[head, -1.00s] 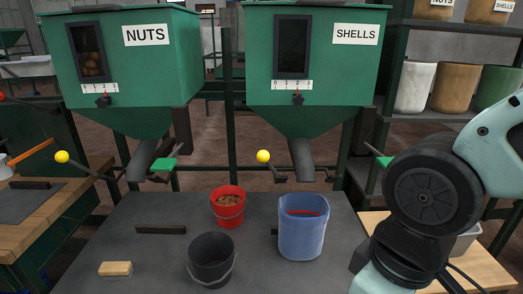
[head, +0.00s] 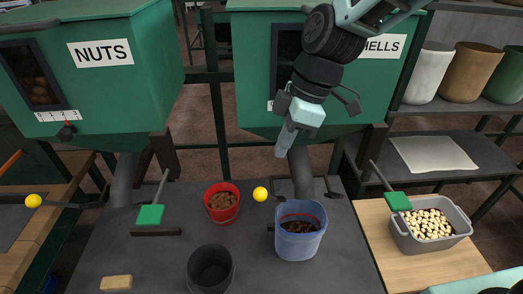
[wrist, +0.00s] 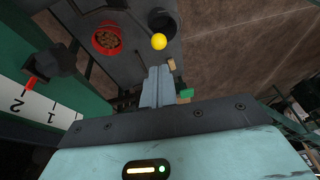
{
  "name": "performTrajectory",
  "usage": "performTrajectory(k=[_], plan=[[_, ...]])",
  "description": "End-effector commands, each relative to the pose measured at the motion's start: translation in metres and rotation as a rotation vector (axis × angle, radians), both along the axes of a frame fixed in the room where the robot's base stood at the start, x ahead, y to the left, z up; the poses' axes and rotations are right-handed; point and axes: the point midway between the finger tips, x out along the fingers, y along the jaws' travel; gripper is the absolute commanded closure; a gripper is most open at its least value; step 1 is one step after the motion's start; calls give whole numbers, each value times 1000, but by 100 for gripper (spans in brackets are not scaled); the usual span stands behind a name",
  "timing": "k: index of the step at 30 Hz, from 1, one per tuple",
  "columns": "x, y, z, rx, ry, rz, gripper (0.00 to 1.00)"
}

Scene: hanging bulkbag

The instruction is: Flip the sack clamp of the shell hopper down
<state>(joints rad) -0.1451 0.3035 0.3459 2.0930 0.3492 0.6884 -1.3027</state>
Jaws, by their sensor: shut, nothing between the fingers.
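The green shell hopper (head: 255,70) stands at the upper right of centre in the head view, its SHELLS label partly hidden by my arm. A grey spout (head: 301,170) comes down below it. Left of the spout is a lever with a yellow ball (head: 260,194); right of it is a bar with a green paddle (head: 397,201). I cannot tell which is the sack clamp. My gripper (head: 282,152) is shut and empty, pointing down in front of the hopper's lower part, above the yellow ball. In the wrist view the yellow ball (wrist: 159,41) lies beyond the fingertips (wrist: 157,72).
A blue container (head: 300,240) with dark contents, a red bucket (head: 222,205) and a black bucket (head: 210,270) stand on the dark table. A grey bin (head: 412,243) of pale pieces is at right. The nut hopper (head: 150,70) has a similar lever and paddle.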

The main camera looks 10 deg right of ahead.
Motion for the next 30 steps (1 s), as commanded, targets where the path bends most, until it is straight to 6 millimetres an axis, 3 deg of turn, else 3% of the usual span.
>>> performTrajectory(k=[16,30], plan=[[3,2,-3,6,-3,17,100],[-2,26,-71,4,-2,17,100]])
